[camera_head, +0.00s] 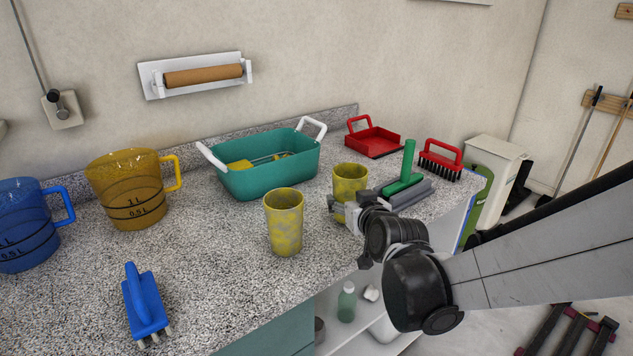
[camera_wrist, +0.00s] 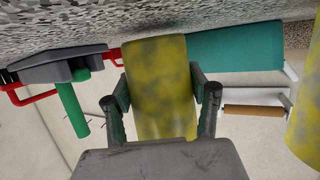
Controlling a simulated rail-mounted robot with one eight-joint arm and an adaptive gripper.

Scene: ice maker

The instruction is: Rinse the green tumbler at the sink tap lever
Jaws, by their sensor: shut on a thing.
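No green tumbler shows. Two yellow tumblers with grey-green blotches are on the right part of the speckled counter. My gripper (camera_head: 345,213) is shut on the farther yellow tumbler (camera_head: 350,180), with a finger on each side of it. In the wrist view, my gripper (camera_wrist: 160,92) has this held tumbler (camera_wrist: 160,60) between its fingers. I cannot tell whether its base touches the counter. The nearer yellow tumbler (camera_head: 284,222) stands upright to the left, apart from my gripper; part of it shows in the wrist view (camera_wrist: 308,110). No sink or tap lever is in view.
A teal tub (camera_head: 265,180) stands behind the tumblers. A green-handled squeegee (camera_head: 407,165), a red brush (camera_head: 440,158) and a red dustpan (camera_head: 373,140) lie to the right. A yellow jug (camera_head: 128,190), a blue jug (camera_head: 22,225) and a blue brush (camera_head: 143,305) are left.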

